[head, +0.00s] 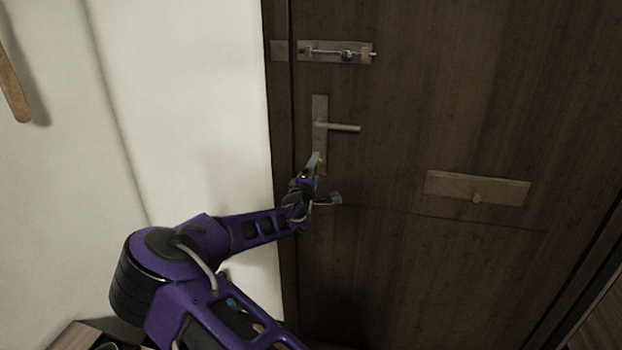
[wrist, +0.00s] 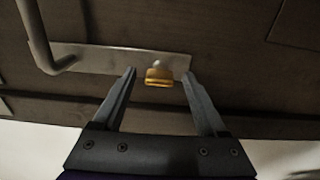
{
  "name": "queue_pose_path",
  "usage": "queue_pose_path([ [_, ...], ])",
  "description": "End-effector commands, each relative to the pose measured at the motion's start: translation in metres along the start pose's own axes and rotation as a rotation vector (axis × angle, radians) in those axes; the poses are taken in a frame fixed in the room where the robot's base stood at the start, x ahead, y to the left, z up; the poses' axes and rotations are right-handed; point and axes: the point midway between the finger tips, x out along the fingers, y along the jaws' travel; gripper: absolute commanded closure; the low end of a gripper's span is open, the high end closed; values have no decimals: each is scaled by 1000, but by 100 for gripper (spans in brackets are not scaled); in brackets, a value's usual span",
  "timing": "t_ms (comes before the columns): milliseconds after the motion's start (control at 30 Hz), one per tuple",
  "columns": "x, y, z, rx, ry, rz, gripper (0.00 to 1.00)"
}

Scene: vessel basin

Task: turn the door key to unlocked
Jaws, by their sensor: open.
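The door key (wrist: 158,76) is a small golden-yellow key head at the lock end of the metal handle plate (wrist: 95,58) in the wrist view. My gripper (wrist: 159,78) is open, with one finger on each side of the key and gaps showing between fingers and key. In the head view the handle plate (head: 320,112) is upright on the dark wooden door (head: 450,120), and my gripper (head: 315,158) is at its lower end. The key is mostly hidden there by my gripper.
The lever handle (head: 344,128) sticks out to the right above my gripper. A sliding bolt (head: 337,52) is higher on the door, and a plate with a small knob (head: 477,190) is to the right. A pale wall (head: 190,100) stands left of the door.

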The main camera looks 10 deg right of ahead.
Motion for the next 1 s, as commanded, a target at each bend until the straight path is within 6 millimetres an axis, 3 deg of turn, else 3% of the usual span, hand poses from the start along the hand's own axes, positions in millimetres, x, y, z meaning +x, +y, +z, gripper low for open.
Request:
queue_pose_path([
  [167,-24,1,-2,0,3,-1,25],
  [700,-146,1,-1,-2,3,0,25],
  [1000,-172,0,0,-1,0,0,25],
])
